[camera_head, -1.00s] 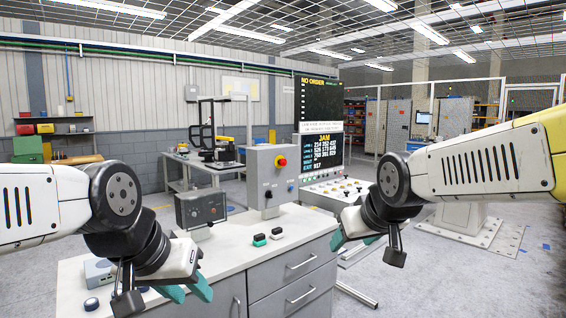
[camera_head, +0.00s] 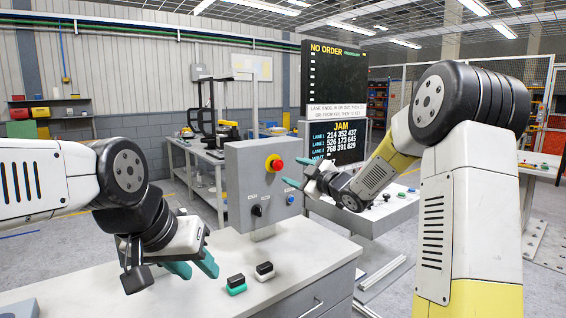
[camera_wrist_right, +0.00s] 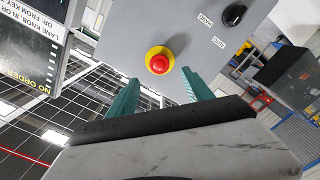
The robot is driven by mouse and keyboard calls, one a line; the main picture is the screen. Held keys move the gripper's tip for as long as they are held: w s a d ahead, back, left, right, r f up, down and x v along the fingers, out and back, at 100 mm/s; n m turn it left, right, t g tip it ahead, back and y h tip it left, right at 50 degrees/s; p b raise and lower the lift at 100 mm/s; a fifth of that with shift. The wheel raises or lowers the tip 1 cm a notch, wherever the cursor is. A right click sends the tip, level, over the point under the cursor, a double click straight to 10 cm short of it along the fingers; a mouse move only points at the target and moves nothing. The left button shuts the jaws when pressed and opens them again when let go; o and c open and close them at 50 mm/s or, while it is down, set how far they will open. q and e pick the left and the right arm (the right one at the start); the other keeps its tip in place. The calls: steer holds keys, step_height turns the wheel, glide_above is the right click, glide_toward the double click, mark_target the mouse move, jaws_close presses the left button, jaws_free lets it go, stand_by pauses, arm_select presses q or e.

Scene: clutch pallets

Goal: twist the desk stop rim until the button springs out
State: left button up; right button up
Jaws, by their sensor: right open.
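The desk stop is a red button in a yellow rim (camera_head: 274,163) on the upper front of a grey control box (camera_head: 246,195). My right gripper (camera_head: 298,175) is open and empty, close to the right of the box in the head view. In the right wrist view the red button (camera_wrist_right: 159,62) lies centred just beyond the teal fingertips of this gripper (camera_wrist_right: 160,77), with the fingers on either side and no visible contact. My left gripper (camera_head: 194,266) is open and empty above the bench, left of and lower than the box.
The box also carries a black selector knob (camera_head: 257,210) and a blue button (camera_head: 290,199). A green-and-black block (camera_head: 236,284) and a white-and-black block (camera_head: 264,271) sit on the pale bench top (camera_head: 310,250). A display (camera_head: 335,85) and a sloped console (camera_head: 372,213) stand behind.

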mark_target(279, 166)
steer(key=x, duration=0.8)
steer(key=shift+w+a, duration=0.1)
steer(key=shift+w, duration=0.05)
jaws_close()
